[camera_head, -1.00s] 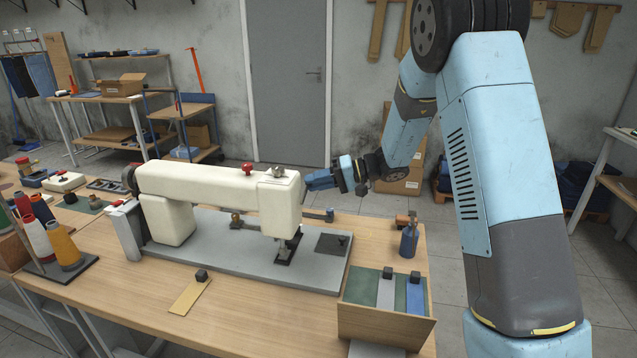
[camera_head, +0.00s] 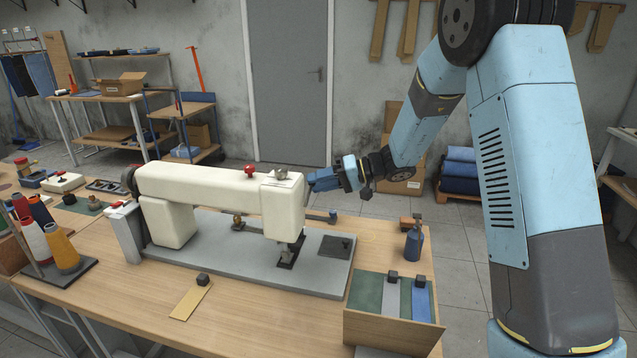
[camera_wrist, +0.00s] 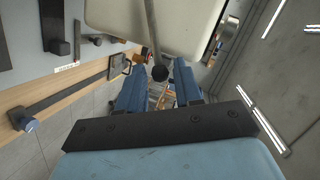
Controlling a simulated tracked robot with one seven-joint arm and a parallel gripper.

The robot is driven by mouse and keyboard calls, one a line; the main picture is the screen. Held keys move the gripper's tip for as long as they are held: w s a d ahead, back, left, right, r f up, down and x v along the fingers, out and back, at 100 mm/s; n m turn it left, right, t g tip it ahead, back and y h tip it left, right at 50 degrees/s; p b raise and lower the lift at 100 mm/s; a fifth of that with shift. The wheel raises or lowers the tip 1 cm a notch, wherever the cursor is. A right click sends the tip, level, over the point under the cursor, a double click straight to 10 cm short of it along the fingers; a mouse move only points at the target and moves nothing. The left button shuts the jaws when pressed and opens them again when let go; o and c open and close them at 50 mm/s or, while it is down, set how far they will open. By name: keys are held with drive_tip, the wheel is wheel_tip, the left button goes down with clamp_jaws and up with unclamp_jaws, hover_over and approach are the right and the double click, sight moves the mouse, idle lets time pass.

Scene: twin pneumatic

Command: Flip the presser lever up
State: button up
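The cream sewing machine (camera_head: 215,187) stands on its grey bed plate on the table. In the wrist view, its cream head (camera_wrist: 180,22) fills the top. The presser lever (camera_wrist: 159,71), a thin rod ending in a dark round knob, shows in front of it.
A blue bottle (camera_head: 414,243) and a divided tray (camera_head: 393,328) stand on the table right of the machine. Thread cones (camera_head: 61,249) stand at the left. A red knob (camera_head: 249,173) tops the machine. Floor behind the table's far edge is open.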

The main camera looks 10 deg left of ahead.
drive_tip(key=shift+d, duration=0.1)
drive_tip(key=v, duration=1.3)
drive_tip(key=shift+d, duration=0.3)
drive_tip(key=shift+w, duration=0.1)
wheel_tip(320, 180, down, 5)
drive_tip(key=w+n+g+y, duration=0.3)
drive_tip(key=n+g, duration=0.1)
drive_tip(key=x, duration=1.4)
drive_tip(key=shift+s+d+f, duration=0.1)
drive_tip(key=shift+s+f, duration=0.05)
clamp_jaws()
